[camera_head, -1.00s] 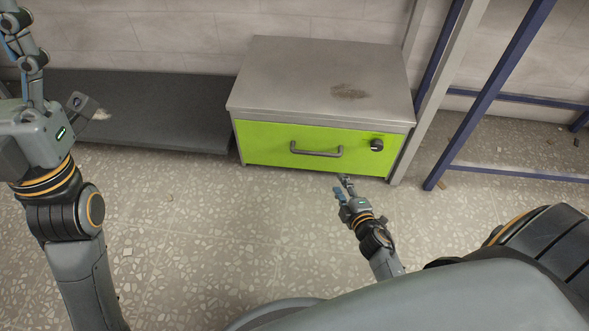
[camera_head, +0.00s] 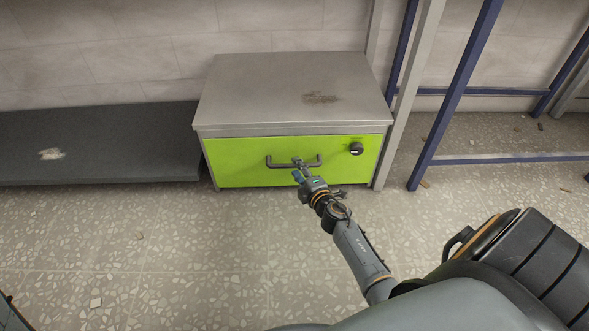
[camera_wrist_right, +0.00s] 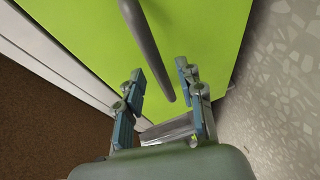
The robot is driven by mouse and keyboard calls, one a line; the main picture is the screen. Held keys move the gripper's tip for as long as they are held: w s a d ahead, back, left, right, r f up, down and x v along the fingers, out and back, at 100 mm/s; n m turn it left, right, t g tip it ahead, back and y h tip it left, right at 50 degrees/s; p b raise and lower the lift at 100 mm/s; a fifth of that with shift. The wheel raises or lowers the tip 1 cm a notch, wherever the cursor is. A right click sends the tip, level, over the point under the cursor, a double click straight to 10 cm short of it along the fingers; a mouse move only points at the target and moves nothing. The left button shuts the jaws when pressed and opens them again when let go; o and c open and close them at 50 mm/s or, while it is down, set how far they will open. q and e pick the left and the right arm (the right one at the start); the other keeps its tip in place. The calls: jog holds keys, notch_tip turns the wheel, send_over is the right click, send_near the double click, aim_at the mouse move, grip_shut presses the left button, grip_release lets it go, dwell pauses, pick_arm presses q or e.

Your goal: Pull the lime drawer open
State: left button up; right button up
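The lime drawer (camera_head: 235,163) is the front of a low grey metal cabinet and looks shut. Its dark grey bar handle (camera_head: 275,163) runs across the middle of the front. My right gripper (camera_head: 298,170) is in front of the handle, overlapping it in the head view. In the right wrist view the right gripper (camera_wrist_right: 160,88) is open, with its blue-padded fingers apart. The handle (camera_wrist_right: 148,45) reaches down between them, and I see no finger closed on it. The drawer front (camera_wrist_right: 205,35) fills the top of that view. My left gripper is out of view.
A black knob (camera_head: 356,149) sits on the drawer front, right of the handle. A low dark platform (camera_head: 100,145) stands left of the cabinet (camera_head: 245,95). Blue and grey frame posts (camera_head: 455,95) stand to the right. The speckled floor before the drawer is mostly clear.

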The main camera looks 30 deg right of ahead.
jog(key=shift+b+x, duration=0.3)
jog(key=shift+x, duration=1.1)
grip_shut()
